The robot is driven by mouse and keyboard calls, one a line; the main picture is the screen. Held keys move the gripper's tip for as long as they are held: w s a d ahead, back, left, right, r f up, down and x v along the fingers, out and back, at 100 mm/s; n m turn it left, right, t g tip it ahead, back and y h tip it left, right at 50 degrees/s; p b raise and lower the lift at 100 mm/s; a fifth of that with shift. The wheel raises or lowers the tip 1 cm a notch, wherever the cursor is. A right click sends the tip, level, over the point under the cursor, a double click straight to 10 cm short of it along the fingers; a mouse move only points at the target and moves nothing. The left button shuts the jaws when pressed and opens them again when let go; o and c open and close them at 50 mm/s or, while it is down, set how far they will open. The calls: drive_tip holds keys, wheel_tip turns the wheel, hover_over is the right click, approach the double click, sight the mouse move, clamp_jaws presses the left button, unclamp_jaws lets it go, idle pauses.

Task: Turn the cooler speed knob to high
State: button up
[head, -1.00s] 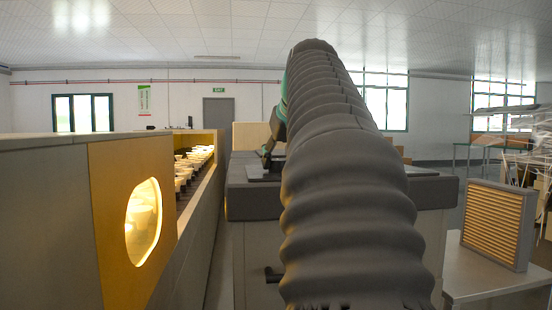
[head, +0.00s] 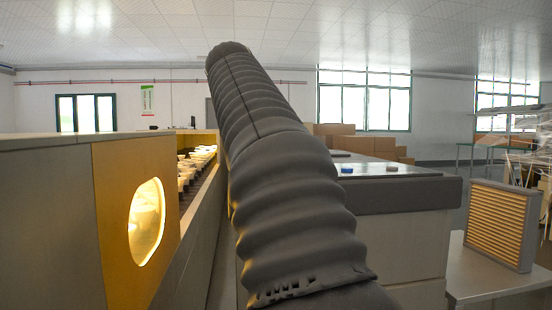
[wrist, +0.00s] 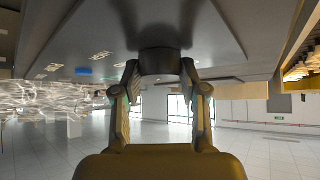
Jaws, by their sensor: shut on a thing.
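The dark round knob (wrist: 165,61) shows in the wrist view, on a broad grey surface. My gripper (wrist: 160,70) has one finger on each side of it and is shut on it. The wrist picture appears upside down, with the ceiling at the bottom. Which setting the knob points to cannot be read. In the head view my dark ribbed arm hides the knob and my gripper. The grey-topped cabinet (head: 410,193) stands behind and to the right of the arm.
A blue piece (head: 346,168) and a whitish piece (head: 391,168) sit on the cabinet top. A long chamber with a glowing window (head: 147,222) and rows of bulbs (head: 195,165) runs along the left. A pleated filter (head: 498,224) stands on a low table at right.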

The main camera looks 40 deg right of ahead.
drive_tip(key=m+g, duration=0.1)
drive_tip(key=m, duration=0.1)
drive_tip(key=m+g, duration=0.3)
drive_tip(key=shift+w+m+h, duration=0.25)
drive_tip(key=shift+m+h, duration=0.05)
drive_tip(key=shift+m, duration=0.1)
drive_tip(key=shift+g, duration=0.4)
drive_tip(key=o, duration=1.1)
drive_tip(key=shift+o, duration=0.2)
drive_tip(key=shift+s, duration=0.1)
